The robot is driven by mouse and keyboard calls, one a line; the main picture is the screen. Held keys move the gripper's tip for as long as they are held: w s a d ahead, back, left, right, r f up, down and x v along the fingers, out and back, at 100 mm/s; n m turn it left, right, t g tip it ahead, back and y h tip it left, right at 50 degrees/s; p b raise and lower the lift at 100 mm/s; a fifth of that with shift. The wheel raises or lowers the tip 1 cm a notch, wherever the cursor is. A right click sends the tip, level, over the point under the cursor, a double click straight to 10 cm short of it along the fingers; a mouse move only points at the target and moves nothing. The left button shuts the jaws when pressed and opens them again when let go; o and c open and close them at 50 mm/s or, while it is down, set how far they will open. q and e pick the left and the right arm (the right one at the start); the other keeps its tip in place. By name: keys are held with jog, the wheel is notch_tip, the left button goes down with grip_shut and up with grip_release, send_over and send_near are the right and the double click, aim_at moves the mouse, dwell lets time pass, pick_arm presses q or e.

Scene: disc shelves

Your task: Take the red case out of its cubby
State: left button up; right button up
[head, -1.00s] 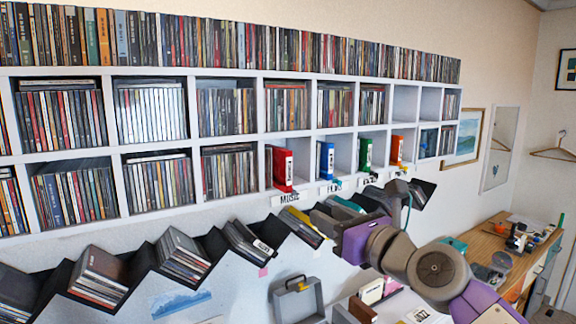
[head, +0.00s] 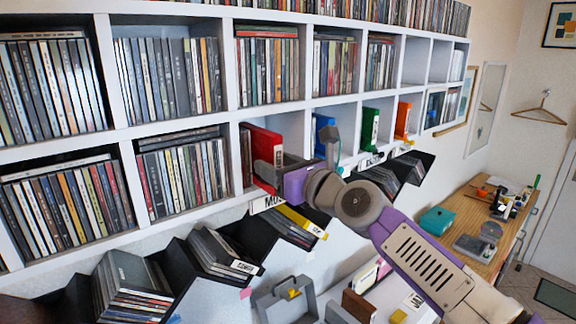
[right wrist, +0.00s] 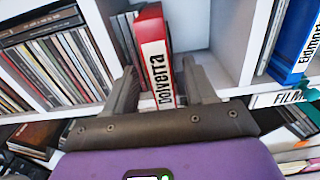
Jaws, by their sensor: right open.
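The red case (head: 262,143) stands upright in its white cubby (head: 236,150) in the lower shelf row, above a label reading MUS. My right gripper (head: 277,168) is at the front of that cubby, against the case's outer edge in the picture. In the right wrist view, the red case (right wrist: 152,50) with its white spine label lies between the two fingers of the right gripper (right wrist: 158,82). The fingers stand apart with gaps beside the spine, so it looks open. The case's back is hidden inside the cubby. My left gripper is not in view.
Other discs lean left of the red case in the cubby. A blue case (head: 323,135), a green case (head: 369,128) and an orange case (head: 402,118) stand in cubbies to the right. Slanted black disc racks (head: 180,268) lie below. A wooden desk (head: 478,220) is at right.

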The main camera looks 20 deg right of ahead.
aim_at(269, 159)
jog(key=x, duration=0.3)
jog(key=shift+w+p, duration=0.25)
jog(key=shift+p, duration=0.15)
jog(key=shift+c, duration=0.3)
grip_shut()
jog(key=shift+s+r, duration=0.1)
jog(key=shift+r, duration=0.05)
jog(key=shift+b+v, duration=0.95)
jog(key=shift+v, duration=3.25)
jog(key=b+v, duration=0.1)
jog(key=v, duration=0.7)
jog(key=shift+s, duration=0.35)
